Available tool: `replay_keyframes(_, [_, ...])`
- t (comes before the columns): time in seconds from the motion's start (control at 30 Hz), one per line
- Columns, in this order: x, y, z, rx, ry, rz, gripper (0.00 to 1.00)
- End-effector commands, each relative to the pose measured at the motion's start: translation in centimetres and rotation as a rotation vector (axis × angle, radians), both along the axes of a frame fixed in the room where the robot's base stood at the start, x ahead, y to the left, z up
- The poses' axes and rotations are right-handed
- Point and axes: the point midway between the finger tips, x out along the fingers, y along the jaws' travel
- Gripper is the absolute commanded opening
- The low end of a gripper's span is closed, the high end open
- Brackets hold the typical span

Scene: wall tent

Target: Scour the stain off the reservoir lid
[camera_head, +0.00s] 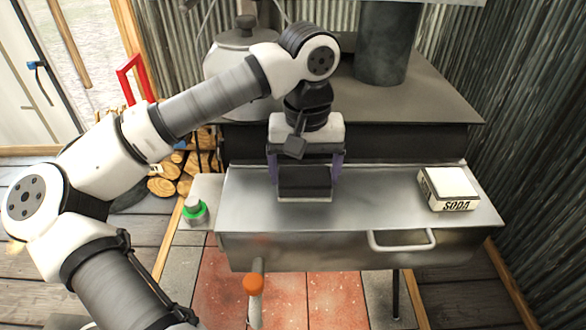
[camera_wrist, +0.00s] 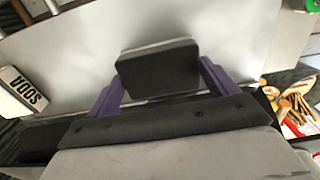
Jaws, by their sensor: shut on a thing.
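My gripper (camera_head: 305,172) is shut on a dark scouring pad (camera_head: 304,184), with one purple finger on each side. The pad has a pale lower edge and also shows between the fingers in the wrist view (camera_wrist: 158,70). It is over the left-middle part of the reservoir lid (camera_head: 375,205), a smooth grey metal top. I cannot tell whether the pad touches the lid. The lid also fills much of the wrist view (camera_wrist: 235,35). No clear stain shows on it; the part under the pad is hidden.
A white soda box (camera_head: 449,188) stands on the lid's right side. The reservoir's front has a handle (camera_head: 402,240). A dark stove (camera_head: 415,95) with a flue pipe (camera_head: 386,40) and large kettle (camera_head: 225,65) is behind. Firewood (camera_head: 163,186) lies at left. Bare lid lies between pad and box.

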Motion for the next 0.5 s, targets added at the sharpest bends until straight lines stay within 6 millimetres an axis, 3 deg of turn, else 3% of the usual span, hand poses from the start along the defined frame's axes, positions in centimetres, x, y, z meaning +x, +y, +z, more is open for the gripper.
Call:
replay_keyframes(0.2, [0.0,-1.5,0.0,-0.001,0.001,-0.001,0.60])
replay_keyframes(0.5, [0.0,-1.6,0.0,-0.001,0.001,0.000,0.60])
